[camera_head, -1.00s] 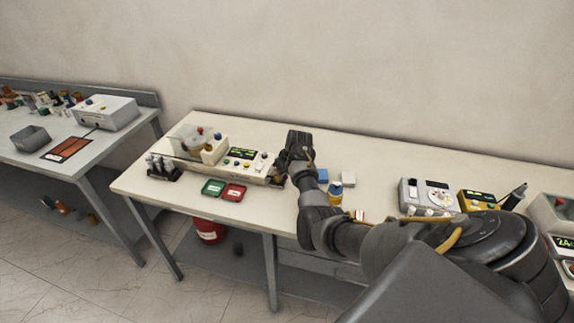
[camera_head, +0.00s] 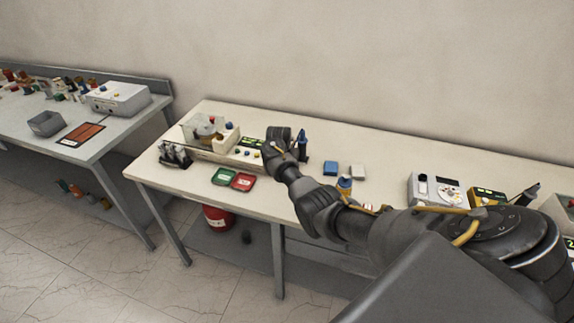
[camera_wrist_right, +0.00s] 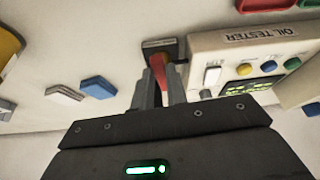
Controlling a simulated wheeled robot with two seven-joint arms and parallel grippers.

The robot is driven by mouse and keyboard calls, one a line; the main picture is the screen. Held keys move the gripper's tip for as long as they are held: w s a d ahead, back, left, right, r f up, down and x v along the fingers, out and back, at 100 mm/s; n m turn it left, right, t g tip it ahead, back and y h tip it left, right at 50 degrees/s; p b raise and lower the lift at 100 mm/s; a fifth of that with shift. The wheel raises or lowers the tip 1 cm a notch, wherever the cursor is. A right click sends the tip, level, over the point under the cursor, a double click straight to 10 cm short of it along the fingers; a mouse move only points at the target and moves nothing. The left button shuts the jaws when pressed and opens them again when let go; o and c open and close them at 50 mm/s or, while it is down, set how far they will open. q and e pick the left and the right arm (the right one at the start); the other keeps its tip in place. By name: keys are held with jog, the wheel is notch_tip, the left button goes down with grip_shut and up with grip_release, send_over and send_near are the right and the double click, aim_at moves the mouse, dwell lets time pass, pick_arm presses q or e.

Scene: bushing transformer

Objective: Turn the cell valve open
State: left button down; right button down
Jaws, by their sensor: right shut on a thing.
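The oil tester (camera_head: 225,150) is a long pale unit at the left end of the middle table, with colored buttons and a green display. Its labelled panel (camera_wrist_right: 240,58) shows in the right wrist view. A red lever on a dark block (camera_wrist_right: 158,44), probably the cell valve, stands beside the end of the tester. My right gripper (camera_wrist_right: 165,88) is shut on this red lever, with a grey finger on each side. In the head view my right gripper (camera_head: 274,150) is at the tester's right end and hides the lever. My left gripper is not in view.
A green tray (camera_head: 225,176) and a red tray (camera_head: 243,182) lie in front of the tester. A blue block (camera_head: 330,168) and a white block (camera_head: 358,172) lie right of my gripper. A slim dark-and-blue upright object (camera_head: 303,143) stands close behind it.

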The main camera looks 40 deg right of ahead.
jog(key=shift+w+a+m, duration=0.1)
jog(key=shift+w+m, duration=0.15)
jog(key=shift+m, duration=0.25)
jog(key=c, duration=1.4)
grip_release()
jog(key=shift+s+a+r, duration=0.1)
jog(key=shift+r, duration=0.4)
jog(key=v, duration=0.9)
jog(key=shift+a+r, duration=0.25)
jog(key=shift+r, duration=0.1)
